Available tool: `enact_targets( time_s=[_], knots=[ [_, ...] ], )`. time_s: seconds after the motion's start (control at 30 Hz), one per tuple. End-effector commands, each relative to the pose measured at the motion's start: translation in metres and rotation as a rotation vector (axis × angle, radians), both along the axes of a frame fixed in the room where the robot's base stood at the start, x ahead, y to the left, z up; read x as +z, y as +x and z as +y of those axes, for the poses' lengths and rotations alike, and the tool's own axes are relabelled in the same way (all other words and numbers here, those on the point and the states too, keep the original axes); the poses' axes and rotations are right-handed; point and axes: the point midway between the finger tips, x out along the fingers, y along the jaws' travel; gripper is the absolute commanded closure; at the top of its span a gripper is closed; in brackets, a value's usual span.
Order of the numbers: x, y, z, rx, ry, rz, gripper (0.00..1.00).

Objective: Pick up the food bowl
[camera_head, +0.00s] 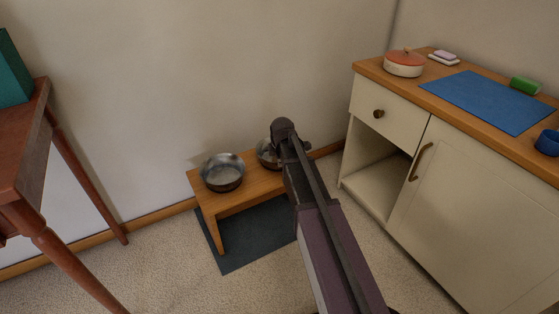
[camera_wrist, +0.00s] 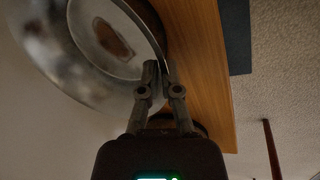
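The food bowl, a shiny metal bowl (camera_head: 264,151), stands at the right part of a low wooden bench, partly hidden behind my arm's end. In the wrist view the bowl (camera_wrist: 75,65) fills the upper left, with a brown patch inside it. My gripper (camera_wrist: 159,68) is at its rim, one finger on the inner side and one on the outer. The fingertips are close together with the thin rim between them. In the head view my gripper (camera_head: 300,148) reaches down at the bowl's right side, and its fingertips are hard to make out. Whether the bowl is lifted I cannot tell.
A second metal bowl (camera_head: 222,172) stands left on the bench (camera_head: 245,197), above a dark mat (camera_head: 255,240). A red-brown table (camera_head: 22,165) is left. The wall is behind.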

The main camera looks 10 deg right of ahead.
Motion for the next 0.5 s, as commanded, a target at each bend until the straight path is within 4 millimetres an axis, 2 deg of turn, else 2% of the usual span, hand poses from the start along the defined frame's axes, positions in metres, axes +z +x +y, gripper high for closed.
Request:
enact_targets(
  time_s=[0.27, 0.5],
  knots=[
    [0.011, 0.000, 0.000, 0.000, 0.000, 0.000, 1.00],
    [0.030, 0.000, 0.000, 0.000, 0.000, 0.000, 1.00]
  ],
)
